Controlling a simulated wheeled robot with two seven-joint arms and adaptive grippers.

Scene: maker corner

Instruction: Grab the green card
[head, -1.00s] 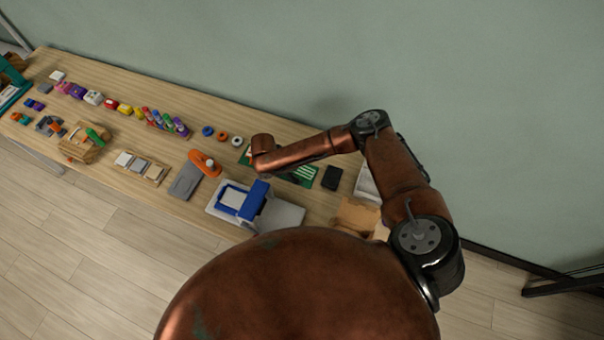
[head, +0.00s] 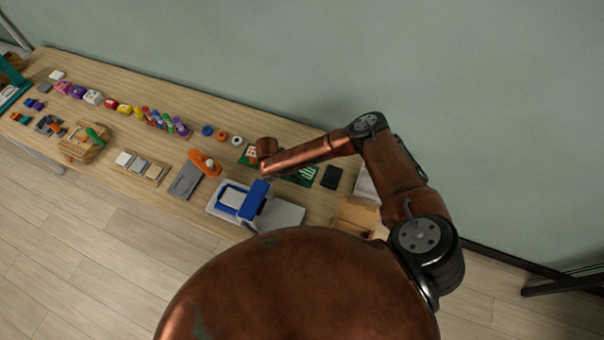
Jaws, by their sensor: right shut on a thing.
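My right gripper (head: 269,178) is at the end of the copper arm, low over the table beside the blue-and-white machine. Its fingers are small and mostly hidden under the wrist. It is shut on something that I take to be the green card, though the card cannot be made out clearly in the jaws. Green flat pieces show on both sides of the forearm: one with red and white marks (head: 248,154) to the left, one with white stripes (head: 307,174) to the right. My left gripper is not in view.
A blue-and-white machine (head: 228,202) stands at the table's front edge, near an orange-handled tool (head: 204,163) on a grey plate. A black block (head: 331,176) and an open cardboard box (head: 355,217) are to the right. Several rolls and small coloured items line the back.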

